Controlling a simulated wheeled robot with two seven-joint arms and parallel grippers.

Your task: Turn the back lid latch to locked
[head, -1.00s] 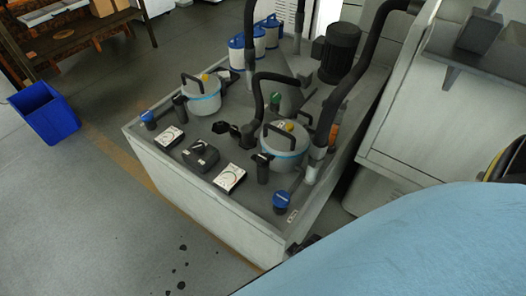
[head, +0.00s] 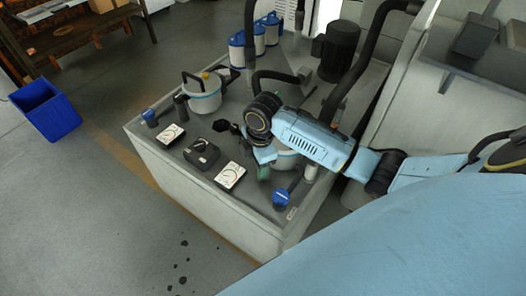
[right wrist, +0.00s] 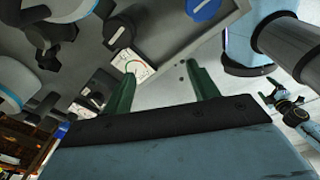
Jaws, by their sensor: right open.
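The farther lidded pot (head: 204,97) stands at the back left of the grey bench, with a black handle and a yellow knob on top. A black upright latch-like piece (head: 181,106) stands at its left side; I cannot read its setting. The nearer pot (head: 287,160) is mostly hidden behind my right arm. My right gripper (head: 263,172) hangs beside the nearer pot, apart from the farther one. In the right wrist view its green fingers (right wrist: 163,88) are spread with nothing between them. A black piece with a white mark (right wrist: 119,30) shows beyond them.
Two dial gauges (head: 171,133) and (head: 229,176), a black box (head: 201,154) and a blue knob (head: 281,198) stand on the bench top. Black hoses and a motor (head: 336,52) rise behind. A blue bin (head: 45,108) is on the floor at left.

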